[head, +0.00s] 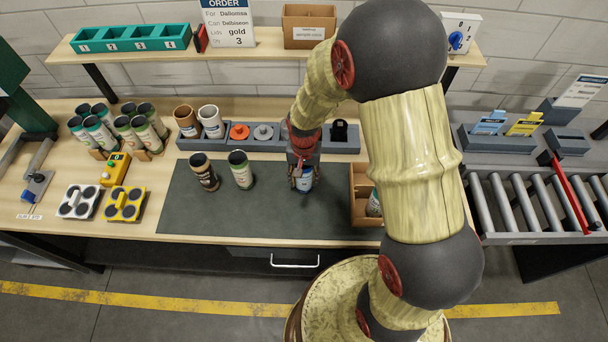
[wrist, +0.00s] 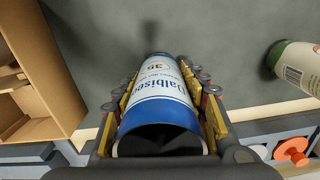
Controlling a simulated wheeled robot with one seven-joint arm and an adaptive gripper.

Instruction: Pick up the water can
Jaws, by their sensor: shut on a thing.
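The can in my gripper (head: 304,172) is white and blue, with lettering that looks like "Dalbiseon" on its side. In the wrist view this can (wrist: 160,100) lies between both finger pads, with its dark open end toward the camera. My gripper points down over the dark mat and is shut on the can. In the head view only the can's lower part (head: 305,184) shows below the fingers. I cannot tell whether its base touches the mat. A dark brown can (head: 205,175) and a green and white can (head: 241,172) stand on the mat to the left.
A wooden divided box (head: 362,208) stands close to the right, partly behind my arm. A grey holder strip (head: 262,146) with orange and grey parts runs behind the mat (head: 200,215). Several cans stand at the back left. The mat's front left is clear.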

